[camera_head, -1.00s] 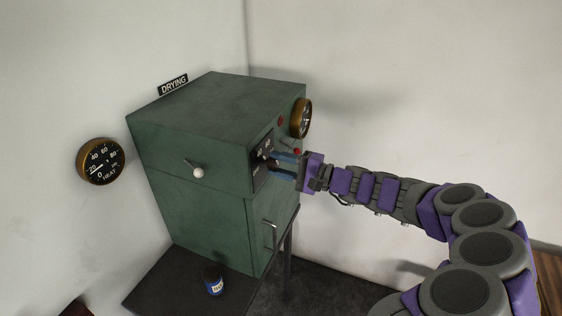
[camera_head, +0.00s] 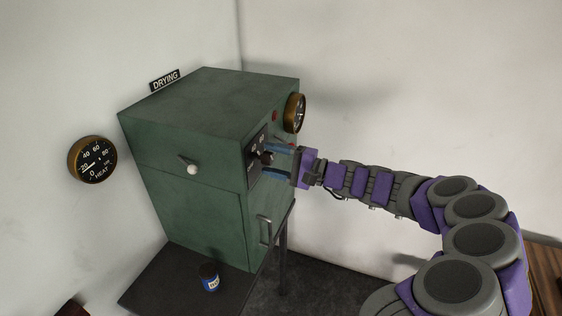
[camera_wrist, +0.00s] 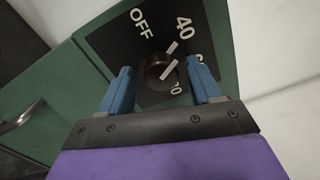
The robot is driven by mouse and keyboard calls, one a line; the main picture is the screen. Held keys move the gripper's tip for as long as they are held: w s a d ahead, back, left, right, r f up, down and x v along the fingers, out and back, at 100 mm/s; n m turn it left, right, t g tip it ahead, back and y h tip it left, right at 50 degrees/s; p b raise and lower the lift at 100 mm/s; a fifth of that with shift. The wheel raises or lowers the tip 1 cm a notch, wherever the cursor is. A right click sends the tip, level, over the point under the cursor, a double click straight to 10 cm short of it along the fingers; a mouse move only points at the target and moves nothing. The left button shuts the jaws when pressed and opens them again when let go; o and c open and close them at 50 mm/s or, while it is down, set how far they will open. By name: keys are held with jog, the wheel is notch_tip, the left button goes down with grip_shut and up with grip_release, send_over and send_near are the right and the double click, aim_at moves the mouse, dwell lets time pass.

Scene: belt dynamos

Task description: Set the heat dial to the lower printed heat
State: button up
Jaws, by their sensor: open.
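The heat dial is a dark round knob (camera_wrist: 157,67) on a black plate (camera_wrist: 108,45) with white print, on the front of the green cabinet (camera_head: 190,125). In the wrist view "OFF" and "40" are readable; other print on the right is partly hidden by a finger. A white line crosses the knob's right side, below the tick by "40"; I cannot tell exactly what it points to. My gripper (camera_head: 266,161) is open, its blue fingers on either side of the knob with visible gaps. The knob also shows in the head view (camera_head: 267,157).
A round HEAT gauge (camera_head: 92,160) hangs on the left wall, and another brass gauge (camera_head: 295,113) is on the cabinet front. A DRYING sign (camera_head: 165,80) stands behind. A blue jar (camera_head: 209,278) sits on the dark table (camera_head: 165,277). A handle (camera_head: 265,231) is below the dial.

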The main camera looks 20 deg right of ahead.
jog(key=v, duration=1.7)
jog(key=shift+d+b, duration=0.25)
jog(key=shift+b, duration=0.15)
jog(key=s+a+f+n+g+h+b, duration=0.2)
jog(key=s+a+f+n+g+b, duration=0.15)
jog(key=s+a+g, duration=0.55)
jog(key=s+a+f+n+g+h+b, duration=0.2)
jog(key=s+a+n, duration=0.3)
jog(key=a, duration=0.8)
jog(key=s+f+n+g+h+b, duration=0.1)
jog(key=s+f+g+h+b, duration=0.1)
jog(key=s+f+h, duration=0.45)
jog(key=s+d+f+h+b, duration=0.3)
jog(key=s+d+f, duration=0.3)
jog(key=s, duration=0.6)
jog(key=shift+d+f+t+h, duration=0.3)
jog(key=shift+d+h, duration=0.4)
jog(key=shift+h, duration=0.05)
jog(key=shift+w+n, duration=0.1)
jog(key=shift+n, duration=0.15)
jog(key=shift+c, duration=0.2)
